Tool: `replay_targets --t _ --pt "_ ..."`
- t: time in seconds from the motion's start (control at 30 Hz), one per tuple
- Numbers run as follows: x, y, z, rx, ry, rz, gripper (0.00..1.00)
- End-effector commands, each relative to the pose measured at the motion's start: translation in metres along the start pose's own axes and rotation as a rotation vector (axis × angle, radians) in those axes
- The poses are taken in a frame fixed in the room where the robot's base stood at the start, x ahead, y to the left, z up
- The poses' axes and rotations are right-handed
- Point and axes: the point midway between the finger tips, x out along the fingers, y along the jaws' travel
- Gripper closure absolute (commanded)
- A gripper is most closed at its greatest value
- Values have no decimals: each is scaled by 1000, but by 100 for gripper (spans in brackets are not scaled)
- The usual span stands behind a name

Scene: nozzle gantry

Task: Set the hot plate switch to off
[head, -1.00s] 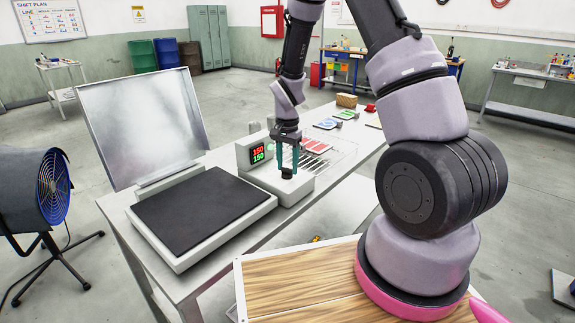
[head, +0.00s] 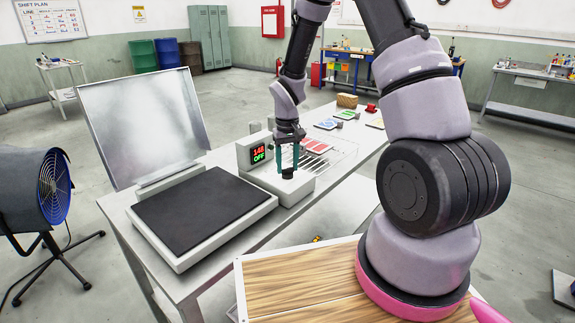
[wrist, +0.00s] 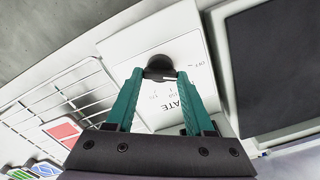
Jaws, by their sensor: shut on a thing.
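The hot plate (head: 205,215) has a black top and a raised silver lid, and it lies on the table. Its white control box (head: 270,188) stands at its right with a display (head: 259,152) that reads about 148 in red over OFF in green. The black switch knob (head: 288,173) is on top of the box; it also shows in the wrist view (wrist: 160,65). My gripper (head: 287,168) points down at the knob, and its teal fingers (wrist: 158,76) are shut on it. Part of the knob is hidden between the fingertips.
A wire rack (head: 330,152) with red cards stands just right of the control box. Blue and green cards (head: 328,124) lie farther back on the table. A blue fan (head: 50,190) stands on the floor at left. A wooden-topped surface (head: 300,285) is in front.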

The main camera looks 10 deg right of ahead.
Motion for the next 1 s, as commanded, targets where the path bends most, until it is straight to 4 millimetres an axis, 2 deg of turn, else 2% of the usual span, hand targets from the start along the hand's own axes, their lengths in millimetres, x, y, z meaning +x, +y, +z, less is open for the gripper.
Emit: replay_targets --t 0.33,0.9,0.93,0.97,1.0 --pt "0 0 -1 -145 2 0 100" --pt "0 0 0 -174 2 1 100" --pt "0 0 0 -174 2 1 35" --pt "0 0 0 -173 2 1 24" --pt "0 0 0 -173 1 1 17"
